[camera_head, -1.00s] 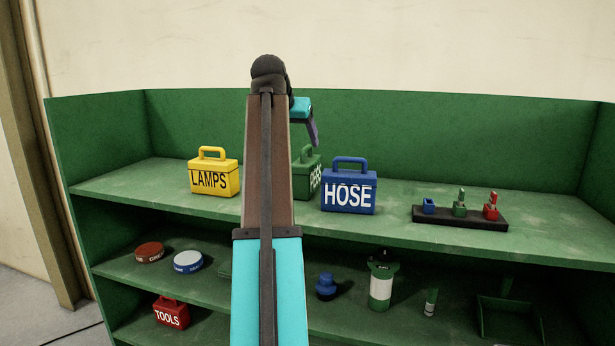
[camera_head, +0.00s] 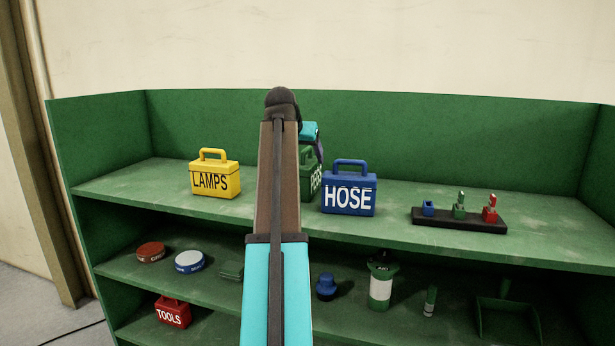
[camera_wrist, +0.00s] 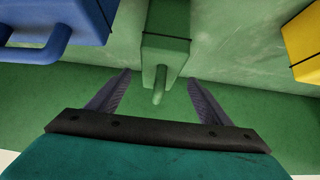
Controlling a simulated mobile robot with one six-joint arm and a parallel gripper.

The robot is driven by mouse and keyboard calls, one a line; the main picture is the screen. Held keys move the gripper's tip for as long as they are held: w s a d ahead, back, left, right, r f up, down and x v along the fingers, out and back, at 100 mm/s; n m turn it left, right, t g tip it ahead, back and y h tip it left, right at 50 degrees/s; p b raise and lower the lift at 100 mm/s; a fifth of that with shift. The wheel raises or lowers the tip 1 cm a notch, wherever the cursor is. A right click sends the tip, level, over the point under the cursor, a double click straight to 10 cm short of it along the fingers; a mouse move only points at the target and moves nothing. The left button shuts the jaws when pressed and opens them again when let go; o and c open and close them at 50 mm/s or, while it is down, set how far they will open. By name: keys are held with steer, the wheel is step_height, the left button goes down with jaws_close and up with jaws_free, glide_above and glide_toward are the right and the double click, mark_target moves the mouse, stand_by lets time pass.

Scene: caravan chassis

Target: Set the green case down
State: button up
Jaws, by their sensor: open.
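The green case (camera_head: 312,184) stands upright on the upper shelf (camera_head: 390,233), between the yellow LAMPS case and the blue HOSE case. My arm hides its left part, and its label is only partly visible. In the wrist view the green case (camera_wrist: 165,47) is seen from above, with its handle pointing towards my gripper (camera_wrist: 159,80). My gripper is open, one finger on each side of the handle, with a visible gap on both sides. In the head view my gripper is mostly hidden behind my arm, just above the case.
The yellow LAMPS case (camera_head: 214,178) stands to the left, and the blue HOSE case (camera_head: 349,194) stands close on the right. A dark rack (camera_head: 459,218) with small coloured pieces lies farther right. The lower shelf holds several items, including a red TOOLS case (camera_head: 173,312) below.

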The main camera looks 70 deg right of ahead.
mark_target(307, 161)
steer(key=shift+d, duration=0.1)
stand_by(0.3)
steer(key=shift+p+x, duration=1.05)
steer(key=shift+x, duration=1.55)
steer(key=shift+c, duration=0.5)
steer(key=c, duration=1.5)
steer(key=shift+r, duration=0.15)
steer(key=shift+r+b, duration=1.35)
steer(key=shift+r, duration=3.55)
